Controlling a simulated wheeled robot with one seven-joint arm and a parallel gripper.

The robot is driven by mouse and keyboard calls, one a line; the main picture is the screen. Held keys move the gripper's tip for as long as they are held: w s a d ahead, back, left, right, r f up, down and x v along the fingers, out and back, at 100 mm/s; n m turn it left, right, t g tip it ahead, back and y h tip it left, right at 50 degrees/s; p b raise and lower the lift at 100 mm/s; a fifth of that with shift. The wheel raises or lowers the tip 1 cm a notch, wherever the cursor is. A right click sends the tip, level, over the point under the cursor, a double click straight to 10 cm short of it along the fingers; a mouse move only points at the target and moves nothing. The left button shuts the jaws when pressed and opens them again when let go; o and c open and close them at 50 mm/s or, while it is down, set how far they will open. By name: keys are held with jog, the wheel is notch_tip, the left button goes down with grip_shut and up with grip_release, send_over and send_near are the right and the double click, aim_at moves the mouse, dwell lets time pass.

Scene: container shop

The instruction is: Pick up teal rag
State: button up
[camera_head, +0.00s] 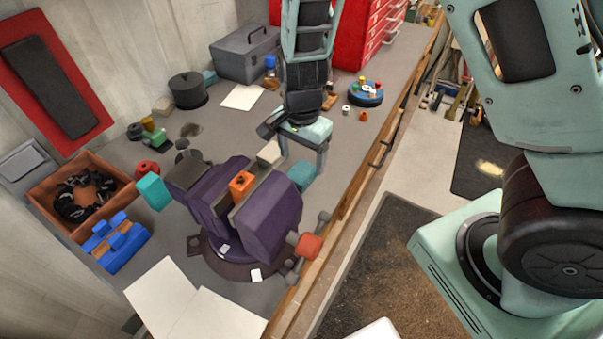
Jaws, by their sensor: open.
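A small teal thing (301,175), likely the teal rag, lies just right of the purple vise (262,215), close beside its body. My gripper (303,162) points down directly over it, with its fingers spread open. The fingers and the vise partly hide the teal thing. I cannot tell whether the fingertips touch it. Another teal, block-like piece (153,191) is at the left end of the vise. A small teal-blue piece (209,77) lies by the grey toolbox.
A wooden crate (52,183) and a blue object (119,247) are at the left. A round blue holder (365,96) stands right of my arm. The bench's wooden edge (345,205) runs along the right.

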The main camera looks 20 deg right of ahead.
aim_at(302, 171)
notch_tip(302, 171, down, 4)
jog(key=shift+f, duration=0.1)
jog(key=shift+c, duration=0.3)
jog(key=c, duration=1)
notch_tip(302, 171, up, 9)
jog(key=shift+w+f, duration=0.1)
jog(key=shift+r, duration=0.65)
jog(key=shift+o, duration=0.4)
